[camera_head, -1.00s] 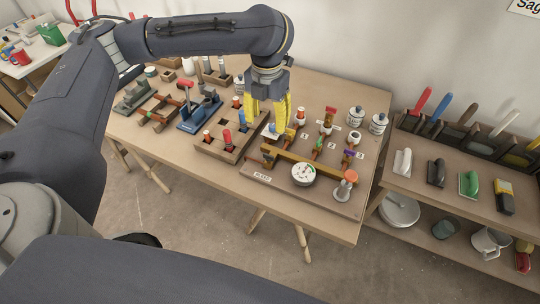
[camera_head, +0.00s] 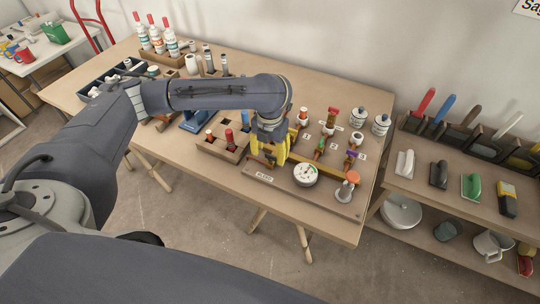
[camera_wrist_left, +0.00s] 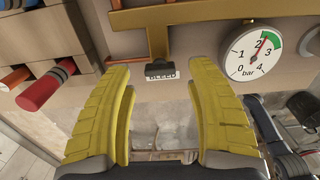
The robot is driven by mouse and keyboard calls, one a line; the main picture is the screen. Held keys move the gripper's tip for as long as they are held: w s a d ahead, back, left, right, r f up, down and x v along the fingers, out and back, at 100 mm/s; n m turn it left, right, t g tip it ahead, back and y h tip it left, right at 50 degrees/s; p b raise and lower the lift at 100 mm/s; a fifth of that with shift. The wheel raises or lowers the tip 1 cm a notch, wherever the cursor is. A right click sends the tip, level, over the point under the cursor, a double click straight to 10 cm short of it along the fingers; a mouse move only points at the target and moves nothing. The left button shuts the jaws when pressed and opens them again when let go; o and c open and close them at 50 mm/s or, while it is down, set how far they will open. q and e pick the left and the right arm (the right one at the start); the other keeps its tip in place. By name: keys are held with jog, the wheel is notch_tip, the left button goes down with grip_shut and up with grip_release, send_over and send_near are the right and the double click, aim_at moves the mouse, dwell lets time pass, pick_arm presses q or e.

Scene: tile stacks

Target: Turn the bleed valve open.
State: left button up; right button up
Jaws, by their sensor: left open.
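In the head view my left gripper (camera_head: 270,160) points down at the left end of the board (camera_head: 315,200), hiding the valve there. The BLEED label also shows there (camera_head: 264,178). My right gripper is not in view.
A round pressure gauge (camera_wrist_left: 250,55) sits right of the valve, its needle near 2. A wooden rack (camera_head: 215,150) with red and blue pieces stands close on the left. Several small coloured valves and an orange-topped fitting (camera_head: 350,182) stand farther right.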

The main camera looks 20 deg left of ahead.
pick_arm(q)
jog(key=shift+f, duration=0.8)
jog(key=shift+c, duration=0.2)
grip_shut()
